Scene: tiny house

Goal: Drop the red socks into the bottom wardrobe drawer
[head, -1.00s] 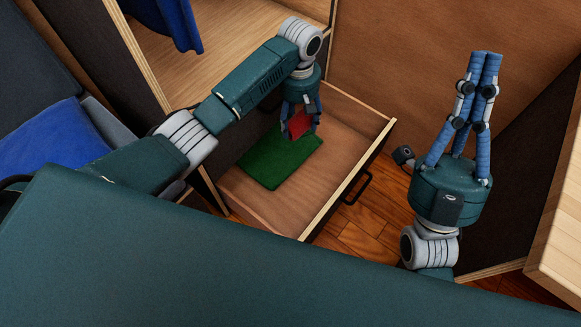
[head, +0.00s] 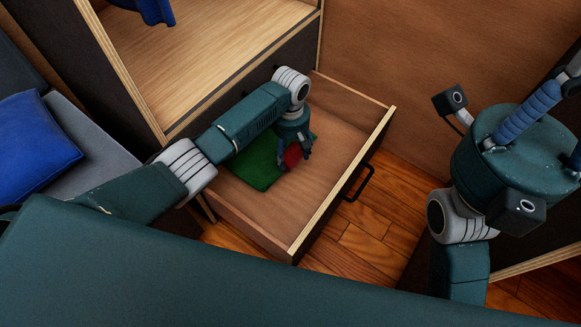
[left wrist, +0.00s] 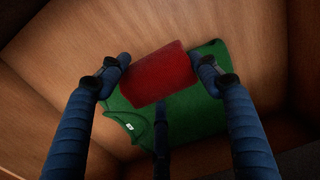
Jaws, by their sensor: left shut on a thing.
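The red socks (head: 293,156) are a small folded red bundle held between the fingers of my left gripper (head: 294,153), down inside the open bottom wardrobe drawer (head: 250,225). In the left wrist view the red socks (left wrist: 160,75) sit between the fingertips of my left gripper (left wrist: 162,70), above a folded green shirt (left wrist: 195,112) that lies on the drawer floor. I cannot tell whether the socks touch the shirt. My right gripper is at the right edge of the head view, with its fingertips out of the picture.
The drawer is pulled out, with a dark handle (head: 359,184) on its front. An open wardrobe shelf (head: 200,50) is above it. A blue cushion (head: 33,145) lies on a grey seat at left. Wooden floor (head: 370,235) shows beyond the drawer.

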